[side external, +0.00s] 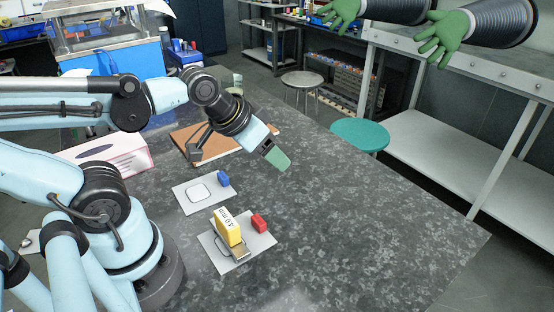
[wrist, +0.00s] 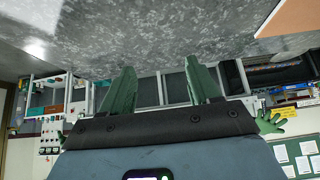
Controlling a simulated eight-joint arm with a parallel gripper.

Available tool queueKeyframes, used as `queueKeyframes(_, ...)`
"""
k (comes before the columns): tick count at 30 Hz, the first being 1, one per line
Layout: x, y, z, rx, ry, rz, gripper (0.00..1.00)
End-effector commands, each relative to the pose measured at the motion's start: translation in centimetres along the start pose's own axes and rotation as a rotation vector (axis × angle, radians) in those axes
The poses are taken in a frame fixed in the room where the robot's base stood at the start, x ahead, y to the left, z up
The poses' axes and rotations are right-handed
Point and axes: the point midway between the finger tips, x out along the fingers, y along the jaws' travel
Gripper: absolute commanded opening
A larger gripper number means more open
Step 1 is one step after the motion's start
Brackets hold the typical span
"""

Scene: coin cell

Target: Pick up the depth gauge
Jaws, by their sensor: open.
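The depth gauge appears to be the yellow block marked "4.0 mm" (side external: 228,228). It stands upright on a white sheet (side external: 262,246) near the front of the table, beside a small metal piece (side external: 240,252) and a red block (side external: 258,223). My gripper (side external: 278,160) is above the table, up and to the right of the gauge in the side view and well apart from it. In the wrist view my gripper (wrist: 162,78) shows two green fingers spread apart with nothing between them. The gauge is not in the wrist view.
A second white sheet (side external: 188,206) holds a white rounded-square outline and a blue block (side external: 223,178). A brown board (side external: 185,135) lies behind, with a white box (side external: 110,155) at the left. The table's right part (side external: 370,220) is clear.

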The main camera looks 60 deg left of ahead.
Motion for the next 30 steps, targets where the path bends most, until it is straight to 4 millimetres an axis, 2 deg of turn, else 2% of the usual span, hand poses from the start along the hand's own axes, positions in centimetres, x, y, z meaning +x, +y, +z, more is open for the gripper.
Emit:
queueKeyframes(7,0.0,0.0,0.1,-0.011,-0.004,0.0,0.62)
queueKeyframes(11,-0.3,0.0,0.7,-0.125,-0.049,0.002,0.62)
queueKeyframes(17,-1.6,0.2,3.2,-0.564,-0.222,-0.026,0.62)
queueKeyframes(24,-4.4,0.9,6.4,-1.137,-0.447,-0.168,0.62)
queueKeyframes(30,-6.5,1.4,8.1,-1.46,-0.565,-0.314,0.62)
